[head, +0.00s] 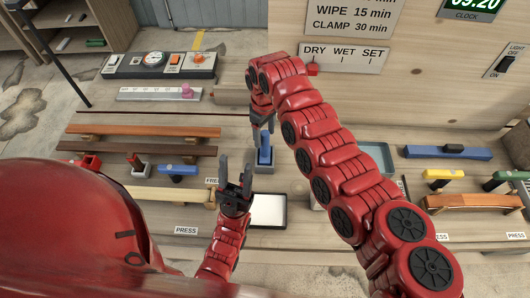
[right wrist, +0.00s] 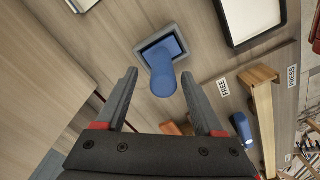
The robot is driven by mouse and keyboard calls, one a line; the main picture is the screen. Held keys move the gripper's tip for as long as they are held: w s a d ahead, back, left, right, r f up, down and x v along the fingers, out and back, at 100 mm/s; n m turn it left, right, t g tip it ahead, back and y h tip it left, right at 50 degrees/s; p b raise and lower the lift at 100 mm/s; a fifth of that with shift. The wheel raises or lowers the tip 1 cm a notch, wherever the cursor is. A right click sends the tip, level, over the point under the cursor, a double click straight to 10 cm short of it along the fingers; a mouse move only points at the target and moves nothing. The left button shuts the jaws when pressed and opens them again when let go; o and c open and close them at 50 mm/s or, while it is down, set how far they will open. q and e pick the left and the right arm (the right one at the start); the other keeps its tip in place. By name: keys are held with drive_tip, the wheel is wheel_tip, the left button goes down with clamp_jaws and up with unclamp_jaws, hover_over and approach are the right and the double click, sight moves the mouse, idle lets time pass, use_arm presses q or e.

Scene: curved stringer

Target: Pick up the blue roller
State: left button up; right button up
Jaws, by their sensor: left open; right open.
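The blue roller (head: 264,151) stands in a small grey square holder on the bench, near the middle of the head view. In the right wrist view the blue roller (right wrist: 163,80) juts out of its grey holder (right wrist: 146,49). My right gripper (head: 262,122) points down just above it, open. In the right wrist view its fingertips (right wrist: 159,76) lie either side of the roller's near end; I cannot tell whether that end is between them or beyond. My left gripper (head: 236,170) is open and empty, lower and to the left of the roller.
A white pad in a dark frame (head: 268,210) lies in front of the holder. A pale blue tray (head: 375,155) is partly behind my right arm. A wooden panel stands behind.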

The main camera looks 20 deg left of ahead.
sight(265, 145)
drive_tip(key=shift+s+f+p, duration=0.1)
drive_tip(key=shift+f+p, duration=0.25)
drive_tip(key=shift+f, duration=0.15)
wheel_tip(265, 145, down, 4)
drive_tip(key=shift+s+d+f, duration=0.15)
drive_tip(key=shift+f, duration=0.05)
clamp_jaws()
